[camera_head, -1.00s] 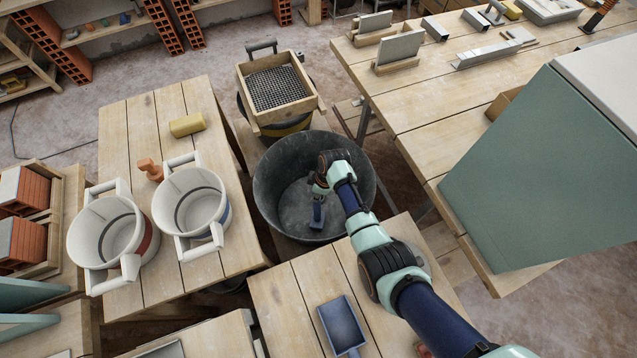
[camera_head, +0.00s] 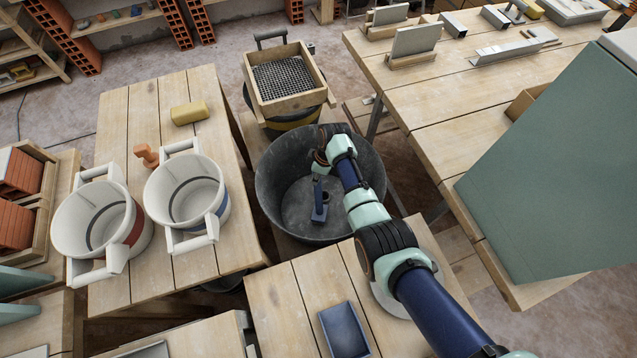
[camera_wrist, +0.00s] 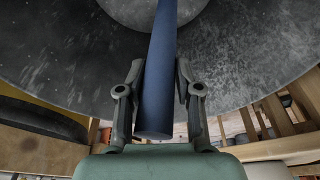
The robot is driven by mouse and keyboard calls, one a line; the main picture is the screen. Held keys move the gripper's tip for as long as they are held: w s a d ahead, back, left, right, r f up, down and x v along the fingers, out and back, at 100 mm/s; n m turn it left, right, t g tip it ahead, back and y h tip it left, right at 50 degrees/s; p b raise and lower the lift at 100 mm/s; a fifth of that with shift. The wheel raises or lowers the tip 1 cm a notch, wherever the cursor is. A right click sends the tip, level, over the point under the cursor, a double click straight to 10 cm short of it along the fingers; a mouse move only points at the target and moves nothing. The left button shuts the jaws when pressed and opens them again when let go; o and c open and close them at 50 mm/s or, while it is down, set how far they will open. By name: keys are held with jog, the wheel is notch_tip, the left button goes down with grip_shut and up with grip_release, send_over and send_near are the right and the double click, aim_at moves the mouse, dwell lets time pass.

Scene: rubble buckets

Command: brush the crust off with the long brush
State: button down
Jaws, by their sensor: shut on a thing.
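My gripper (camera_wrist: 159,95) is shut on the blue handle of the long brush (camera_wrist: 160,70) in the wrist view. In the head view the brush (camera_head: 319,205) hangs down inside the large dark grey bucket (camera_head: 268,190), its blue head low near the bucket floor. I cannot tell whether the brush touches the floor or wall. The bucket's grey inner surface (camera_wrist: 240,60) fills much of the wrist view and has pale specks and streaks on it. I cannot tell which of these marks are crust. My arm covers part of the bucket's right side.
Two white buckets (camera_head: 104,222) (camera_head: 187,195) stand on the left table with a yellow sponge-like block (camera_head: 189,113). A wood-framed sieve (camera_head: 287,110) sits on a bucket behind. A blue tray-like tool (camera_head: 344,330) lies on the front table. A large green panel (camera_head: 550,180) is at right.

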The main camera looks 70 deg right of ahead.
jog(key=shift+w+d+f, duration=0.15)
jog(key=shift+w+d, duration=0.15)
jog(key=shift+d, duration=0.1)
jog(key=a+p, duration=0.7)
jog(key=shift+a+r, duration=0.15)
jog(key=shift+r, duration=0.15)
